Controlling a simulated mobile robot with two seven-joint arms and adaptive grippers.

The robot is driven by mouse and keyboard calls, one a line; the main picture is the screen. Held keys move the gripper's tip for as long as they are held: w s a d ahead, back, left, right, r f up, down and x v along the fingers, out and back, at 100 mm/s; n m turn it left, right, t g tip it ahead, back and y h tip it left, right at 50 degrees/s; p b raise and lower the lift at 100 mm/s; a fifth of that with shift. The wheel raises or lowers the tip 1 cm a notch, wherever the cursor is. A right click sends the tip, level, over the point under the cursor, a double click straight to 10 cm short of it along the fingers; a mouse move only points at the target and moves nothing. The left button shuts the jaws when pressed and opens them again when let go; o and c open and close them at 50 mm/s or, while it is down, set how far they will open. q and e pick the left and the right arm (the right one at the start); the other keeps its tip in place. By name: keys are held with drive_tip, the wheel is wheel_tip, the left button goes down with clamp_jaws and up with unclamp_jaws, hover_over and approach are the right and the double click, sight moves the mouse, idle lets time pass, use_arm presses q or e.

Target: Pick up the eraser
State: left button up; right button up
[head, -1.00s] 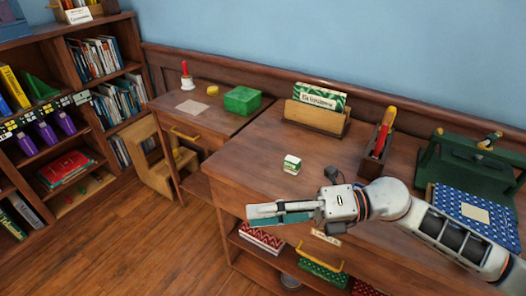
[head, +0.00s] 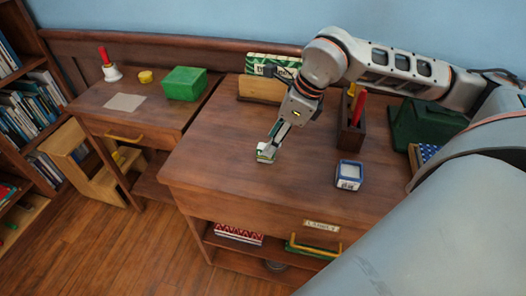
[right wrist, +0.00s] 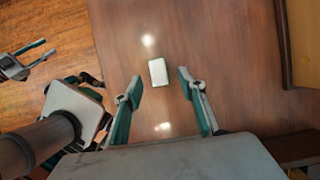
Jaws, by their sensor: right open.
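A small white block with green on its side, which looks like the eraser (head: 264,158), lies on the wooden desk (head: 215,150). In the right wrist view the block (right wrist: 158,72) is plain white, between and slightly beyond the fingertips, with a gap on both sides. My right gripper (head: 269,148) points down at it, open; its fingers partly cover the block in the head view. My left gripper (right wrist: 40,52) shows only at the left edge of the right wrist view, over the floor, with its fingers apart and empty.
A blue and white box (head: 349,174) stands right of the block. Behind are a card holder (head: 262,90) and a wooden holder with a red-handled item (head: 352,130). The desk's left part is clear.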

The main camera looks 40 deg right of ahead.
drive_tip(key=x, duration=0.5)
drive_tip(key=shift+a+f+b, duration=0.1)
drive_tip(key=shift+f+b, duration=0.1)
drive_tip(key=shift+b, duration=0.1)
clamp_jaws()
